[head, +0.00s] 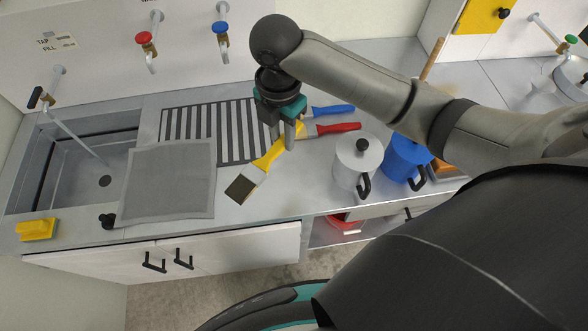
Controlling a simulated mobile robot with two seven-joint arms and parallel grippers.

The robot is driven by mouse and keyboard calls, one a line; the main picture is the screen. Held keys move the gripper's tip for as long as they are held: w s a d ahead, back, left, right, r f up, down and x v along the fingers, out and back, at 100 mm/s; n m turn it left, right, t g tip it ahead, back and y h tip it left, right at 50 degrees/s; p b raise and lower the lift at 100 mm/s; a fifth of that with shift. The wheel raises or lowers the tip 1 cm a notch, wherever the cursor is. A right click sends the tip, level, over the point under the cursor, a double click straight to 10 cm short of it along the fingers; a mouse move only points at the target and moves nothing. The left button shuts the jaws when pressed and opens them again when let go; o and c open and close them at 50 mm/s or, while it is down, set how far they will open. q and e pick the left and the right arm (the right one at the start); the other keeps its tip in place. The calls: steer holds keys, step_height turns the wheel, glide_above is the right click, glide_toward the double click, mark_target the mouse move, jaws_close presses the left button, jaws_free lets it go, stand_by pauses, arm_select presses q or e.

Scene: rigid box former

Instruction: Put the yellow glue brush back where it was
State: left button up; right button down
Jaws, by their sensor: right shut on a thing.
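The yellow glue brush (267,161) has a yellow handle, a pale ferrule and dark bristles. The bristles point toward the counter's front edge. My right gripper (283,140) comes down from above and is shut on the brush's yellow handle. The brush is at or just above the counter; I cannot tell whether it touches. A blue-handled brush (333,110) and a red-handled brush (338,127) lie just right of the gripper, their far ends hidden behind it. My left gripper is not in view.
A striped rack (185,123) lies behind a grey mat (168,181). A sink (60,170) is at the left, with a yellow block (36,229) near it. A silver pot (358,163) and a blue pot (403,158) stand right of the brush. The counter in front of the brush is clear.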

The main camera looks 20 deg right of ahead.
steer(key=b, duration=0.2)
glide_above(285, 186)
step_height(285, 186, down, 16)
steer(key=shift+r, duration=0.1)
steer(key=shift+s+f+b, duration=0.1)
steer(key=shift+f+b, duration=0.3)
steer(key=shift+f, duration=1.6)
steer(key=c, duration=0.7)
jaws_free()
steer(key=shift+f, duration=0.1)
steer(key=shift+o, duration=0.2)
step_height(285, 186, up, 12)
steer(key=p, duration=0.2)
